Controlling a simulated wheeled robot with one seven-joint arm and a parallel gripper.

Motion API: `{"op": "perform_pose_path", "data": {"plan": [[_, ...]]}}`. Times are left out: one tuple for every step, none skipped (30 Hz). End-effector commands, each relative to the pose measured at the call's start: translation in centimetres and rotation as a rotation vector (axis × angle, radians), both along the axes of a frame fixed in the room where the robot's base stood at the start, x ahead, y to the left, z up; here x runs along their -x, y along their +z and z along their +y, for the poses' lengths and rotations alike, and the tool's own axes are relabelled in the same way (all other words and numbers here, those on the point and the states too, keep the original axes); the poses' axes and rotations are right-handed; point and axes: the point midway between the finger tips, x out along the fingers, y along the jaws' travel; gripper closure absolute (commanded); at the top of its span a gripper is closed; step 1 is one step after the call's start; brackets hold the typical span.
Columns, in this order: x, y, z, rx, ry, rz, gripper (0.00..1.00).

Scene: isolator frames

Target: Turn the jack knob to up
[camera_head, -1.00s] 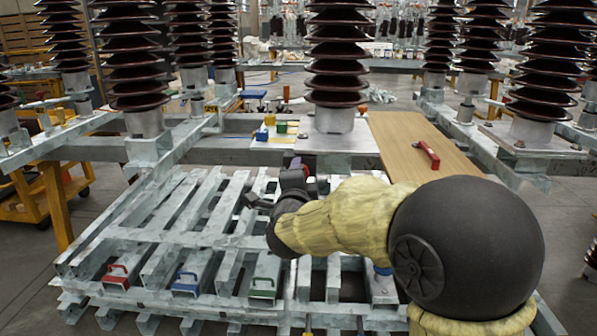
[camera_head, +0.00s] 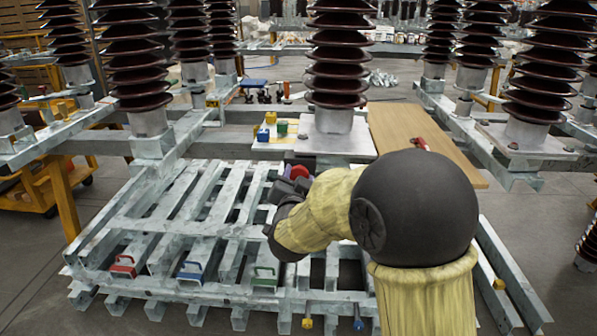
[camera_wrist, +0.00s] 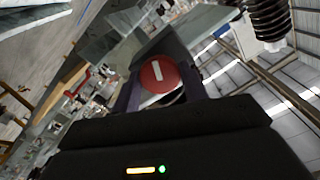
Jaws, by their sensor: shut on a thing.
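The jack knob (camera_wrist: 158,74) is a round red disc with a white bar, seen close up in the wrist view. The bar stands steep and slightly tilted in that picture. The knob also shows as a small red round shape in the head view (camera_head: 300,171), below the front edge of the plate under the middle insulator. My gripper (camera_wrist: 160,88) has a dark finger on each side of the knob and is shut on it. In the head view my gripper (camera_head: 290,187) is at the knob, partly hiding it.
A wooden board (camera_head: 400,130) with a red-handled item (camera_head: 420,143) lies right of the plate (camera_head: 340,144). Yellow, blue and green blocks (camera_head: 281,128) stand on the left. Below are galvanised frames with red (camera_head: 122,264), blue (camera_head: 189,270) and green (camera_head: 264,276) handles.

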Motion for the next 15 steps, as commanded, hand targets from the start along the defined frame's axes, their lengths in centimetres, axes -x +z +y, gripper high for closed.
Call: {"op": "perform_pose_path", "data": {"plan": [[0.09,-0.02,0.15,0.043,0.004,0.009,0.79],[0.09,-0.04,0.16,0.068,0.004,0.01,0.79],[0.09,-0.07,0.16,0.098,0.004,0.011,0.79],[0.1,-0.08,0.14,0.121,0.004,0.012,0.79],[0.1,-0.09,0.13,0.141,0.004,0.013,0.79],[0.1,-0.1,0.11,0.166,0.003,0.014,0.79],[0.1,-0.12,0.1,0.184,0.003,0.015,0.79],[0.1,-0.13,0.1,0.2,0.003,0.015,0.79],[0.09,-0.15,0.1,0.219,0.003,0.016,0.79],[0.09,-0.18,0.11,0.233,0.003,0.016,0.79],[0.09,-0.2,0.1,0.244,0.004,0.016,0.79],[0.09,-0.23,0.11,0.258,0.003,0.016,0.79],[0.09,-0.24,0.1,0.267,0.003,0.016,0.79],[0.09,-0.25,0.11,0.274,0.003,0.017,0.79],[0.09,-0.27,0.11,0.282,0.003,0.017,0.79]]}}
